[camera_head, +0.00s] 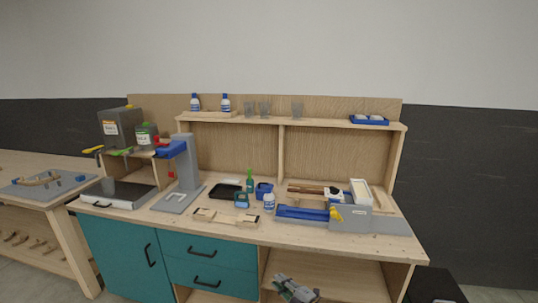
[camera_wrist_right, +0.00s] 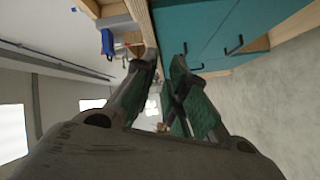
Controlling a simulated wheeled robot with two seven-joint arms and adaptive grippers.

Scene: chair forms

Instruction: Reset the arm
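My right gripper (camera_head: 296,289) shows at the bottom of the head view, in front of the workbench's lower open shelf and below the worktop. In the right wrist view its two fingers (camera_wrist_right: 164,62) stand apart with nothing between them, so it is open and empty. Part of the teal cabinet front (camera_wrist_right: 215,35) and the bench's wooden edge show beyond the fingers. My left gripper is in neither view.
Teal drawers (camera_head: 208,247) are left of the gripper. A dark box (camera_head: 434,285) stands at right.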

